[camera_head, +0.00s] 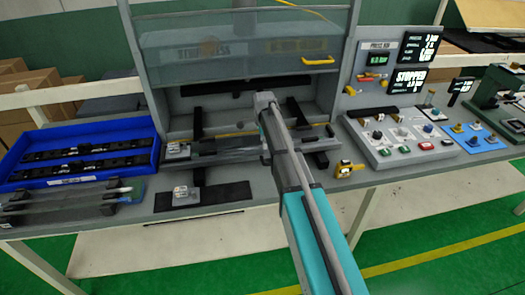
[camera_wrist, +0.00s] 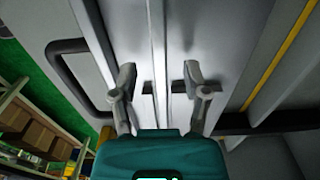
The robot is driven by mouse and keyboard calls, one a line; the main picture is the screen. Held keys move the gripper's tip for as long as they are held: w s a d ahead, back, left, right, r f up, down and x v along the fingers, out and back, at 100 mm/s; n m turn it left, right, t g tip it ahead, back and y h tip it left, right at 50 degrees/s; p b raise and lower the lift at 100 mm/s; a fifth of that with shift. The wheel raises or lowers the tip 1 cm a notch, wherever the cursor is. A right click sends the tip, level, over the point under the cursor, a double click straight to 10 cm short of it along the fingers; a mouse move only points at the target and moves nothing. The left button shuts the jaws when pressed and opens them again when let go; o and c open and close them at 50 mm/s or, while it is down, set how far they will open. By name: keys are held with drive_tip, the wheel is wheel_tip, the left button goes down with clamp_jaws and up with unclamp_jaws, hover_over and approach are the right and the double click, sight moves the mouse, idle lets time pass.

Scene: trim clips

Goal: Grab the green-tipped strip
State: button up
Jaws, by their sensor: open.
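Thin long strips (camera_head: 62,199) lie across dark supports at the left front of the bench in the head view. A greenish patch shows near their right end, but it is too small to tell which strip bears it. My gripper (camera_wrist: 158,82) is open in the wrist view, its two fingers apart. Long grey surfaces with a narrow seam run between and beyond the fingers. I cannot tell whether any is a strip, and no green tip shows there. In the head view my arm reaches to the press fixture, right of the strips, and hides part of it.
A blue tray (camera_head: 85,133) with black parts stands behind the strips. The press (camera_head: 235,50) has a clear guard with a yellow handle (camera_head: 318,61). A dark mat (camera_head: 222,194) lies before the fixture. A control panel (camera_head: 402,138) and a yellow tape measure (camera_head: 346,170) are to the right.

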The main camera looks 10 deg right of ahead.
drive_tip(key=shift+f+b, duration=0.3)
drive_tip(key=shift+f, duration=0.2)
drive_tip(key=shift+c, duration=0.3)
clamp_jaws()
